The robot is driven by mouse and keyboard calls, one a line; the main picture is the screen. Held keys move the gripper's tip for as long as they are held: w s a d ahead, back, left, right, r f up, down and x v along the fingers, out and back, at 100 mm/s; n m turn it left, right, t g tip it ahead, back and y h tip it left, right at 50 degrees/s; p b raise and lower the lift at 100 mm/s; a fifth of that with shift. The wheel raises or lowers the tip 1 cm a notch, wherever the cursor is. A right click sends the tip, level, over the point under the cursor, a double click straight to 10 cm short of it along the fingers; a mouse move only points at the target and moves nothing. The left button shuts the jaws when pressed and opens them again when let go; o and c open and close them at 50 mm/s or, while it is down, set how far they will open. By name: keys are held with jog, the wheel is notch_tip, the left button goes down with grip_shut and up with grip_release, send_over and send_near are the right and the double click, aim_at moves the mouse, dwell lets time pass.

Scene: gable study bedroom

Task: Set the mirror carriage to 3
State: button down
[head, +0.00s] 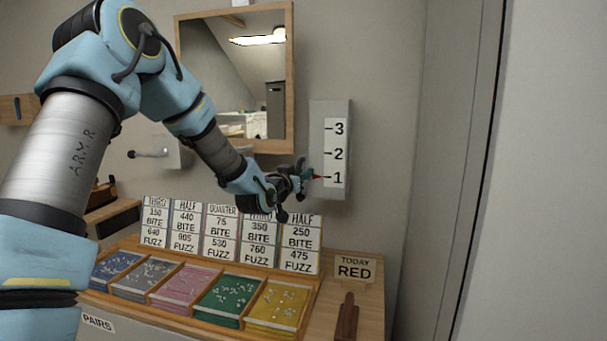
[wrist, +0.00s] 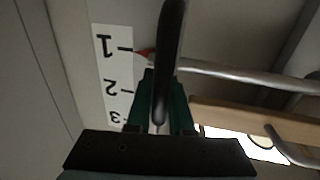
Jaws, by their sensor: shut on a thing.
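The grey scale box (head: 343,108) on the wall carries a white strip (head: 335,153) marked 3, 2, 1 from top to bottom. The red pointer (head: 317,178) of the mirror carriage is level with 1. The strip (wrist: 113,75) appears upside down in the wrist view, with the red pointer (wrist: 144,54) beside the 1 mark. My gripper (head: 303,174) is at the left of the pointer. In the wrist view its green fingers (wrist: 160,95) are shut on a dark handle (wrist: 170,45), which hides part of the view behind it. The wood-framed mirror (head: 187,75) hangs above.
Below stands a wooden tray (head: 185,313) of coloured cards with sign boards (head: 221,232) behind it. A "TODAY RED" sign (head: 355,269) is at right. A lever box (head: 170,151) is on the wall at left. In the wrist view a metal rod (wrist: 245,79) runs right from near the pointer.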

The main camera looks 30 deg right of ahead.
notch_tip(320, 180, up, 14)
jog(key=shift+r+p, duration=0.1)
jog(key=shift+p, duration=0.9)
jog(key=c, duration=0.8)
grip_release()
jog(key=shift+a, duration=0.1)
jog(key=b+v, duration=0.4)
jog(key=v, duration=0.6)
jog(key=shift+s+a, duration=0.2)
jog(key=shift+a, duration=0.1)
